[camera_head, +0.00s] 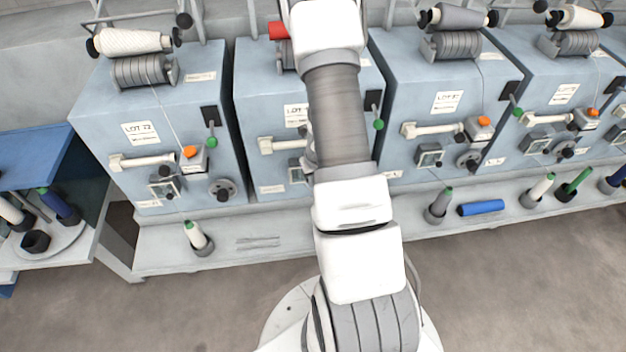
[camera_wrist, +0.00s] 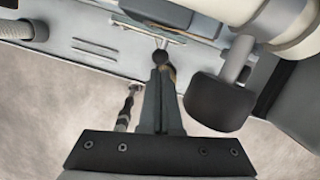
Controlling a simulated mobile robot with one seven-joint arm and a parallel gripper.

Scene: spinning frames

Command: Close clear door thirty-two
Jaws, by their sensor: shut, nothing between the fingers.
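My gripper (camera_wrist: 160,78) is shut and empty in the wrist view, its dark fingers pointing away from the camera. A dark round knob (camera_wrist: 160,57) on a thin stem shows right at the fingertips; I cannot tell whether they touch it. Pale thin bars (camera_wrist: 140,27) lie just beyond the knob, and I cannot make out a clear door there. In the head view my arm hides the gripper and part of the second blue machine (camera_head: 262,105). That machine's label (camera_head: 296,114) is partly covered, and I cannot read thirty-two on any label.
In the wrist view a black cylindrical end (camera_wrist: 220,103) and a cream cylinder (camera_wrist: 285,20) stand close right of the fingers. Blue machines line the grey shelf (camera_head: 270,230), with bobbins (camera_head: 198,237) and a blue roll (camera_head: 481,208). The floor in front is clear.

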